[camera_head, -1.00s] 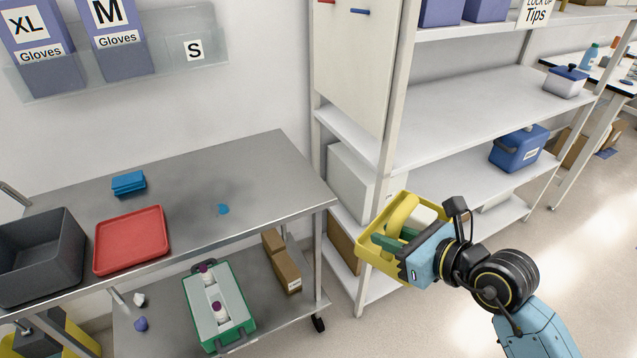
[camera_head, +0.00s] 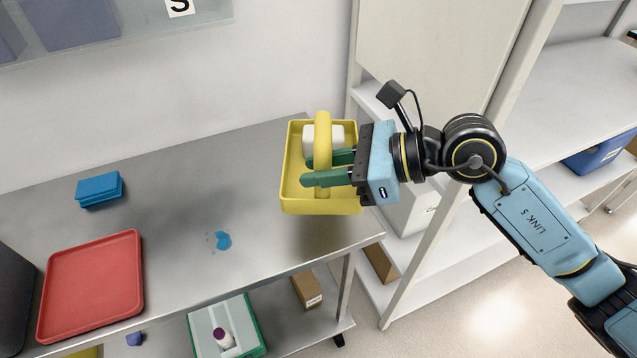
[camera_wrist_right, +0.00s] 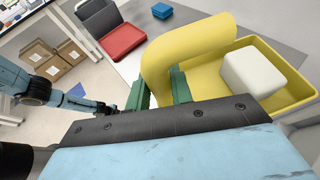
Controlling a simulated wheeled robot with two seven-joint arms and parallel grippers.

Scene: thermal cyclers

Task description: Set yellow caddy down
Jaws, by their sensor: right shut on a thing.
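The yellow caddy (camera_head: 290,190) is an open tray with an arched handle and a white block inside. It is over the right end of the steel table (camera_head: 170,190), roughly level. A dark shadow lies below it, and it looks a little above the top; contact is hard to tell. My right gripper (camera_head: 325,170) comes from the right with green fingers shut on the handle. In the right wrist view the handle (camera_wrist_right: 185,55) passes between the fingers. My left gripper (camera_wrist_right: 105,107) shows small at the left of that view; its jaws are unclear.
A red tray (camera_head: 90,285), a blue block (camera_head: 100,188) and a blue spill (camera_head: 223,240) lie on the table left of the caddy. The table between them is clear. A white shelf unit (camera_head: 440,240) stands close on the right. A green-edged box (camera_head: 255,335) is on the lower shelf.

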